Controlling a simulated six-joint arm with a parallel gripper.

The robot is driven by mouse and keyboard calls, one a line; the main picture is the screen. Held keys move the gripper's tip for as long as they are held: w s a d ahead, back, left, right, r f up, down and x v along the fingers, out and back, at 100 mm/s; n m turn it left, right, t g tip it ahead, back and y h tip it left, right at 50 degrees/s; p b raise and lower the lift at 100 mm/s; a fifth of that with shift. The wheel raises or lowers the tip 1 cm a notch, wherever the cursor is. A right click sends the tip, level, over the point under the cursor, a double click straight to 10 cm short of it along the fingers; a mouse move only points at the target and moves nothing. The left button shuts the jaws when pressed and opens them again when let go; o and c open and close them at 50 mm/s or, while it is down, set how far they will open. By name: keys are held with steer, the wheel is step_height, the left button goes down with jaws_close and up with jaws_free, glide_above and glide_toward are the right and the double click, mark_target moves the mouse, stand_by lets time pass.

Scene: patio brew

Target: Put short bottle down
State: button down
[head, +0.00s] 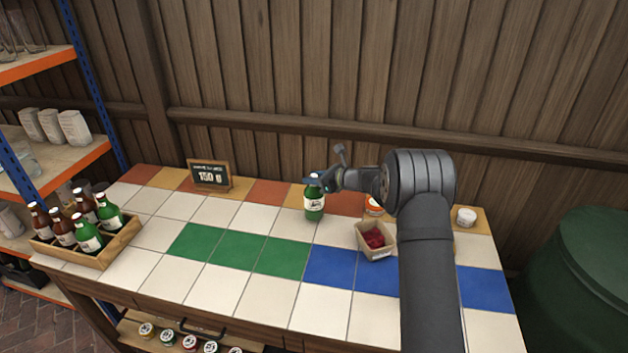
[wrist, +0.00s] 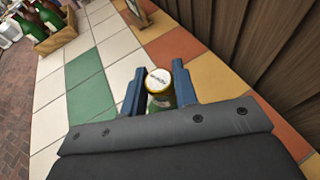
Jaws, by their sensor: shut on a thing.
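The short bottle (head: 314,207) is green with a pale label and stands upright at the back middle of the tiled table. My gripper (head: 318,183) is shut on it near its top, coming in from the right. In the wrist view, the bottle's pale round cap (wrist: 158,80) shows between the two blue fingers of my gripper (wrist: 158,92). The bottle's base is at or just above the white tiles near the orange back row; I cannot tell if it touches. Its lower part is hidden in the wrist view.
A wooden crate (head: 126,233) of brown and green bottles stands at the left. A small sign (head: 209,175) stands at the back. A box of red pieces (head: 376,251) is right of the bottle. White and green tiles (head: 232,249) in the middle are clear.

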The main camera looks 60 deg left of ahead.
steer(key=shift+f, duration=0.45)
steer(key=c, duration=1.1)
jaws_free()
steer(key=v, duration=1.2)
